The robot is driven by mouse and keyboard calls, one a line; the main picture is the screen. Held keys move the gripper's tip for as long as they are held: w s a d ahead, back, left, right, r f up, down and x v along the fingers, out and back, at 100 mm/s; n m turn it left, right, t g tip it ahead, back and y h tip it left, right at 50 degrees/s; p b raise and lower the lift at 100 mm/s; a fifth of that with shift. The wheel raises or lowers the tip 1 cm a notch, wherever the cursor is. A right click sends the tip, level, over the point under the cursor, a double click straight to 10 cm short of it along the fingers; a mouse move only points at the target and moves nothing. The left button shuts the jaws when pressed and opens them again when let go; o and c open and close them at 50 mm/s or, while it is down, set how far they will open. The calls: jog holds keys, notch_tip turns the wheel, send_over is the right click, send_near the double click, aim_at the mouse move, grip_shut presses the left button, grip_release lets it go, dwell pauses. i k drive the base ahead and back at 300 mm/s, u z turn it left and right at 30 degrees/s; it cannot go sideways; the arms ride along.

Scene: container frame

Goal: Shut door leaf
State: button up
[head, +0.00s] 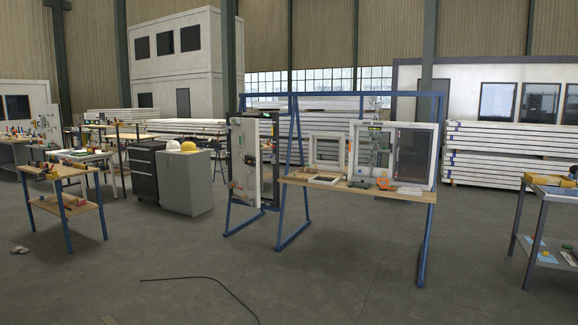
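A tall pale door leaf (245,162) hangs at the left part of a blue metal frame (340,94). It stands upright beside a dark upright panel or opening (268,165), apparently at an angle to it. At this distance I cannot tell exactly how wide the gap is. Small fittings show on the leaf, too small to make out. My gripper is not in this view.
A wooden bench (400,194) on the frame bears white window frames and small tools. Grey cabinets (188,182) stand left of the leaf. A black cable (205,279) lies on the floor in front. The floor (330,285) nearby is mostly clear.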

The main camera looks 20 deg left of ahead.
aim_at(246, 175)
jog(key=u, duration=2.35)
jog(key=i, duration=4.4)
jog(key=z, duration=2.15)
